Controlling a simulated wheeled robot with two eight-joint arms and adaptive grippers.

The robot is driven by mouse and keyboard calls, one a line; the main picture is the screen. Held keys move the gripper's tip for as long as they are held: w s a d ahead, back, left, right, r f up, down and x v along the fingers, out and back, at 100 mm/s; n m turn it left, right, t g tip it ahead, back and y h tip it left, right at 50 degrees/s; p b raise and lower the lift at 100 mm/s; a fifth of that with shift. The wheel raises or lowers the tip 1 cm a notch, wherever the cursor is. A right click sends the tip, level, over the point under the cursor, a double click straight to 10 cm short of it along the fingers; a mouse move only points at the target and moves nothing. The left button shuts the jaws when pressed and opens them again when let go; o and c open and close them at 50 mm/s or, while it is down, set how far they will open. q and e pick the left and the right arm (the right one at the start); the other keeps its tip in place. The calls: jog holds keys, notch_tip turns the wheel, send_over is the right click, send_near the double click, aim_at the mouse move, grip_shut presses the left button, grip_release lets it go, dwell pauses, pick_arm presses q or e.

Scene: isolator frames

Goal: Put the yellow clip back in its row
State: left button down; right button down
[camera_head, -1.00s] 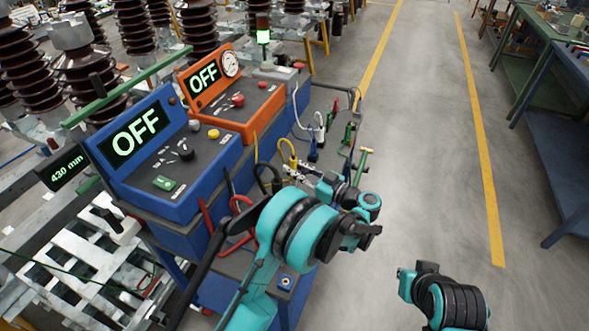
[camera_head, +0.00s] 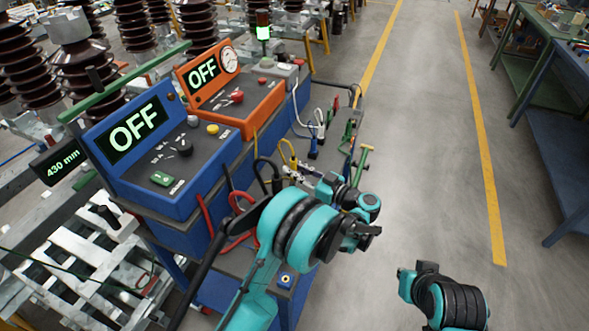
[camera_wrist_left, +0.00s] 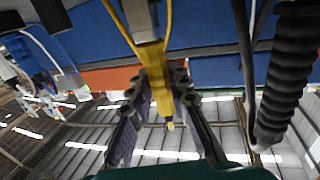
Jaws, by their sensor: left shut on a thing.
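The yellow clip (camera_head: 293,161) hangs from a yellow lead above the cart's side shelf. In the left wrist view the yellow clip (camera_wrist_left: 155,70) lies between the two fingers of my left gripper (camera_wrist_left: 158,108), tip toward the camera. My left gripper (camera_head: 293,172) is shut on it; in the head view my teal wrist hides part of the grip. The row of clips on the shelf shows a blue clip (camera_head: 313,150) and a green clip (camera_head: 348,130) beyond the yellow one. A black clip (camera_head: 277,184) stands nearer, left of the gripper.
A blue box (camera_head: 165,150) and an orange box (camera_head: 235,95), both reading OFF, stand left of the shelf. Red leads (camera_head: 232,228) loop near my left arm. The floor aisle (camera_head: 430,130) is clear.

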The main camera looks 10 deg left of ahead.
pick_arm(q)
jog(key=shift+f, duration=0.75)
jog(key=c, duration=1.3)
grip_release()
jog(key=shift+c, duration=0.2)
jog(key=v, duration=1.2)
jog(key=shift+s, duration=0.1)
